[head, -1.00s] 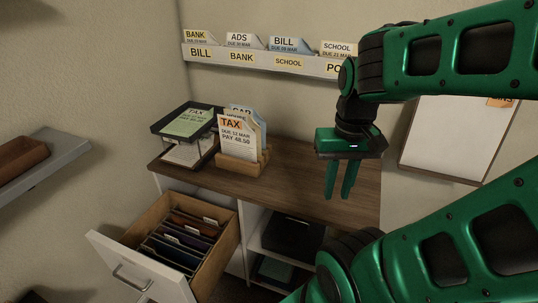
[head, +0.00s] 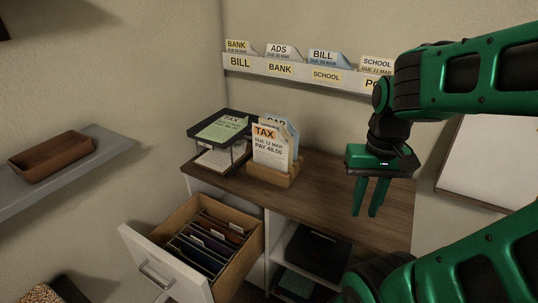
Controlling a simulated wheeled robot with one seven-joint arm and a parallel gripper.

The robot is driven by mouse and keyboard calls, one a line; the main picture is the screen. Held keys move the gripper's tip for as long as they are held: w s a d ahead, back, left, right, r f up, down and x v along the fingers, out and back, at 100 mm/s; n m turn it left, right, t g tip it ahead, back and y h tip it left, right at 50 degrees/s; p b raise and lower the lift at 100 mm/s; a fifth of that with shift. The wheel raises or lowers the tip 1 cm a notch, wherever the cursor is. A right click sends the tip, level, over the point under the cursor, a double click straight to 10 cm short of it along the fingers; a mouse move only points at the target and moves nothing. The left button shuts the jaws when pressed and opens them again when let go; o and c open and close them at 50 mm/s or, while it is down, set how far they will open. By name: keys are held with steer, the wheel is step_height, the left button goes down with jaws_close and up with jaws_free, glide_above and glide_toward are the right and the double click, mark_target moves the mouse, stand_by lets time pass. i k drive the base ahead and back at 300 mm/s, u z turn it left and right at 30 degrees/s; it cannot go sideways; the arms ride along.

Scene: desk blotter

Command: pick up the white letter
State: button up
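A white letter (head: 269,152) with an orange TAX label stands upright in a wooden letter holder (head: 276,179) on the desk. It reads due 12 Mar, pay 48.50. Bluish and cream papers stand behind it, one partly showing a CAR label. My gripper (head: 366,213) hangs to the right of the holder, fingers pointing down, with a gap between them. It is open, empty and apart from the letter.
A black two-tier tray (head: 248,126) with a green TAX paper (head: 221,130) stands left of the holder. A wall rack (head: 300,77) holds several labelled letters. An open drawer (head: 257,232) of files juts out below. The desktop (head: 325,198) right of the holder is clear.

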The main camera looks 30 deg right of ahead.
mark_target(271, 150)
steer(key=z, duration=1.75)
steer(key=k, duration=1)
steer(key=u, duration=1.1)
steer(key=i, duration=1)
